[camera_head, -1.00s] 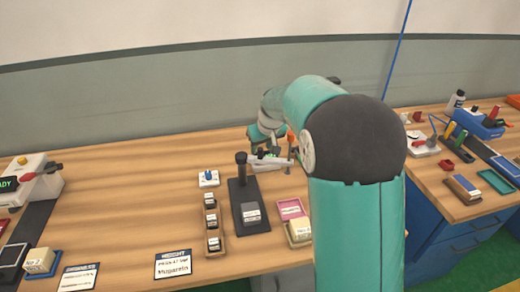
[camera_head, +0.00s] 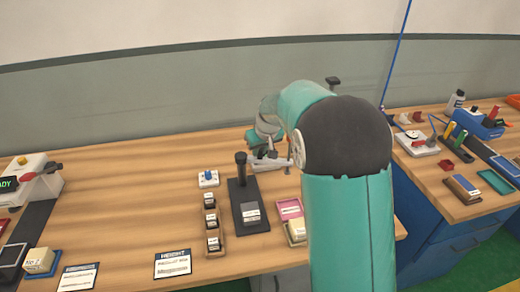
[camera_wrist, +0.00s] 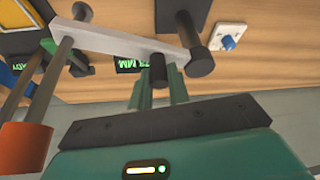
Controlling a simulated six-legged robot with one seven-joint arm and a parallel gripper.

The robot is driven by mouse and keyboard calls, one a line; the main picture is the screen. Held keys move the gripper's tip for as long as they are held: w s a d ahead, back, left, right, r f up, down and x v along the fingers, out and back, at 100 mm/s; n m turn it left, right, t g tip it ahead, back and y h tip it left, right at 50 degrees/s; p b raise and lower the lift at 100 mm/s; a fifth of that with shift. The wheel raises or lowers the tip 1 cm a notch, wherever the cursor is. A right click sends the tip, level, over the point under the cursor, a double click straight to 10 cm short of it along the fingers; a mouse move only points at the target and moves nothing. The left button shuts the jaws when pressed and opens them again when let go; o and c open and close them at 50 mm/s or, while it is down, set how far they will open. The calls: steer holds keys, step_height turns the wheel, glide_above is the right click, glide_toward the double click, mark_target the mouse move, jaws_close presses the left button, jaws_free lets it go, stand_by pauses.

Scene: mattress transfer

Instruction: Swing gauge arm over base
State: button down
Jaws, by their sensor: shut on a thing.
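The height gauge stands on the bench, with a black base plate (camera_head: 262,222) and an upright black post (camera_head: 241,172). Its pale grey gauge arm (camera_head: 270,164) reaches right from the post, behind the plate rather than over it. The arm also shows in the wrist view (camera_wrist: 115,42), with a rod and orange end (camera_wrist: 27,146) at its far end. My gripper (camera_wrist: 160,85) is shut on the arm's short black knob (camera_wrist: 158,68); its fingers are partly hidden. A small block with a pale label (camera_head: 251,214) sits on the base plate.
A white box with a blue knob (camera_head: 208,179) stands left of the post. A tray with several small blocks (camera_head: 218,252) is left of the plate. A pink tray (camera_head: 289,206) and cream block (camera_head: 297,230) lie right. A green-lettered display (camera_wrist: 128,64) shows by the gauge arm.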

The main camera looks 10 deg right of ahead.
steer(key=shift+s, duration=0.1)
steer(key=s+a+m+g+h, duration=0.1)
steer(key=s+a+m+h, duration=0.3)
steer(key=m, duration=1)
steer(key=shift+a+g+h, duration=0.3)
steer(key=shift+a+h, duration=0.1)
steer(key=shift+a, duration=0.7)
steer(key=c, duration=1.3)
jaws_free()
steer(key=shift+a, duration=0.1)
